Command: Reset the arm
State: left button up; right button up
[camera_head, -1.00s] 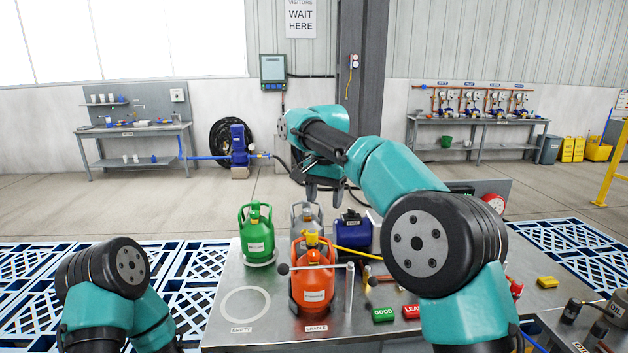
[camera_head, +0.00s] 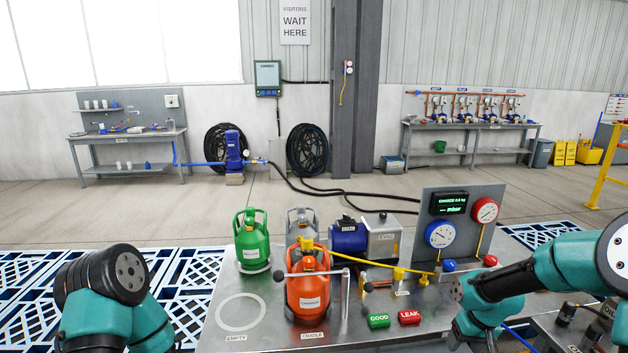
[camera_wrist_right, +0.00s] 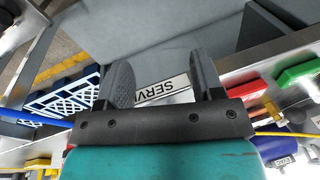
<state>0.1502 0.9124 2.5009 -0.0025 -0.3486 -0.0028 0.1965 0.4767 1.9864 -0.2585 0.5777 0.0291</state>
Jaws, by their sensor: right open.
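My right arm is folded at the right side of the bench in the head view, its wrist low near the front edge. My right gripper (camera_wrist_right: 163,82) shows in the right wrist view with its two dark fingers apart and nothing between them. A white label reading "SERV" lies beyond the fingers. In the head view the fingers are hard to make out at the bottom edge. My left arm is folded at the lower left of the head view; its gripper is out of the picture.
The metal bench (camera_head: 245,285) holds a green cylinder (camera_head: 252,240), a grey cylinder (camera_head: 300,222), an orange cylinder (camera_head: 308,292) in the cradle, a blue pump (camera_head: 348,238), a gauge panel (camera_head: 460,210), a green GOOD button (camera_head: 379,321) and a red LEAK button (camera_head: 409,317). The EMPTY ring is bare.

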jog(key=s+f, duration=0.9)
jog(key=s+a+f+y, duration=0.1)
jog(key=s+a+f, duration=0.3)
jog(key=a+f, duration=0.2)
jog(key=s+a+f+m, duration=0.1)
jog(key=s+a+f, duration=0.4)
jog(key=a, duration=0.6)
notch_tip(320, 180, down, 2)
jog(key=shift+s+y, duration=0.15)
jog(key=shift+y, duration=0.25)
